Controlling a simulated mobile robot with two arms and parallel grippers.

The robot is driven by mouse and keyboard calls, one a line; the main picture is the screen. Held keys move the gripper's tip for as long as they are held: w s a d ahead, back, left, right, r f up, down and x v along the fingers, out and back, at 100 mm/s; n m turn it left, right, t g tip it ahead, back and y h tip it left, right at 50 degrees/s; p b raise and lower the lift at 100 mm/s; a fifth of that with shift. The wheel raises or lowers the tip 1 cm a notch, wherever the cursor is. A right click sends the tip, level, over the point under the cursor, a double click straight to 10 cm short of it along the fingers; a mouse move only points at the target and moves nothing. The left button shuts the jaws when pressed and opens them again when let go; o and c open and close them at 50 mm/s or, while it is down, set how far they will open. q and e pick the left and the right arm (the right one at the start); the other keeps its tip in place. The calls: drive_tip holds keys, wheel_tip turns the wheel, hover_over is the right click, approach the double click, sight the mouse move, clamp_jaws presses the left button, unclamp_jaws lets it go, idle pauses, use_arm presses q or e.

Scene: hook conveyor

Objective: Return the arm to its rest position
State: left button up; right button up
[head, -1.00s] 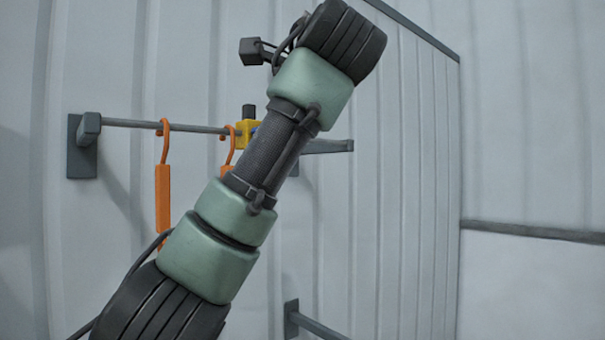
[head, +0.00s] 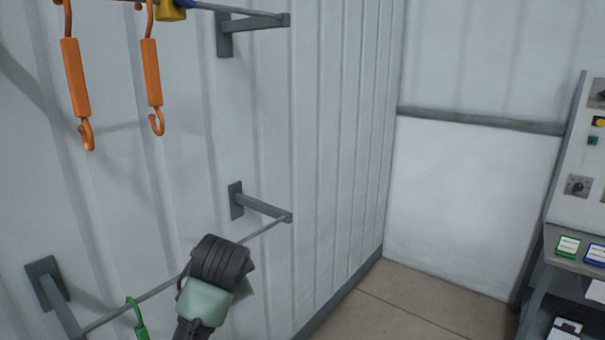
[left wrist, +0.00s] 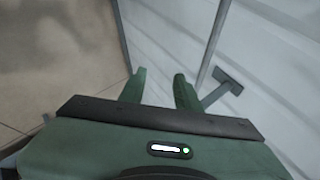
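My left gripper (left wrist: 160,90) shows in the left wrist view with its two green fingers apart and nothing between them. It is near the ribbed wall, with the floor below at the left. In the head view, part of my left arm rises from the bottom edge in front of the lower rail; its fingers cannot be made out there. My right gripper is in neither view.
Two orange hooks (head: 75,78) (head: 151,73) hang from the upper rail (head: 235,12), beside a yellow piece (head: 171,10). A green hook (head: 139,320) is on the lower rail (head: 150,293). A control panel (head: 577,185) stands at right; the floor (head: 420,300) before it looks clear.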

use_arm(q)
drive_tip(key=s+a+f+n+g+h, duration=0.1)
drive_tip(key=s+a+f+n, duration=0.1)
drive_tip(key=s+f, duration=0.75)
drive_tip(key=s+a+f+n+g, duration=0.1)
drive_tip(key=s+f+n+g, duration=0.15)
drive_tip(key=s+f, duration=0.65)
drive_tip(key=s+a+f+n+g, duration=0.1)
drive_tip(key=s+f+n, duration=0.15)
drive_tip(key=s, duration=0.75)
drive_tip(key=s+a+f+n+g, duration=0.1)
drive_tip(key=s+a+f+n, duration=0.15)
drive_tip(key=s, duration=0.75)
wheel_tip(320, 180, down, 32)
drive_tip(key=s+g+b, duration=0.1)
drive_tip(key=s+b, duration=0.1)
drive_tip(key=b, duration=0.2)
drive_tip(key=s+a+f+g+b, duration=0.1)
drive_tip(key=s+a+f+b, duration=0.1)
drive_tip(key=s+f, duration=1.4)
drive_tip(key=shift+s+a+f+h+b, duration=0.2)
drive_tip(key=shift+f+h+b, duration=0.15)
drive_tip(key=shift+f, duration=0.55)
drive_tip(key=shift+m, duration=0.25)
